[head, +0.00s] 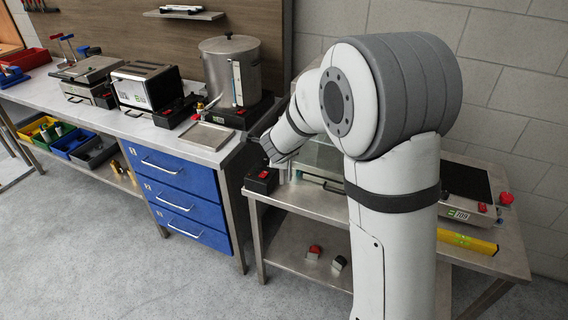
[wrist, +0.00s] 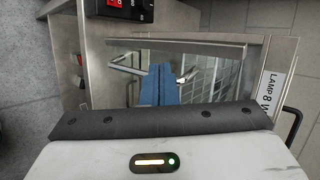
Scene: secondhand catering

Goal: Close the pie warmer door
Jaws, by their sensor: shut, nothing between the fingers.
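The pie warmer (head: 318,155) stands on the lower steel bench, largely hidden behind my arm in the head view; some of its clear glass shows. In the wrist view, a metal-framed glass panel (wrist: 215,47) lies below my gripper, and I take it for the warmer's door. Its angle, and how far open it stands, I cannot tell. My gripper (wrist: 157,85) has its blue fingers together and empty, over the glass. Whether they touch it is unclear. In the head view my gripper (head: 274,150) is at the warmer's left end.
A black control box with a red switch (head: 262,180) sits at the left end of the steel bench (head: 300,200). A flat appliance (head: 465,190) and a yellow level (head: 468,242) lie to the right. The blue-drawer counter (head: 175,195) stands left, with a large pot (head: 232,70) on it.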

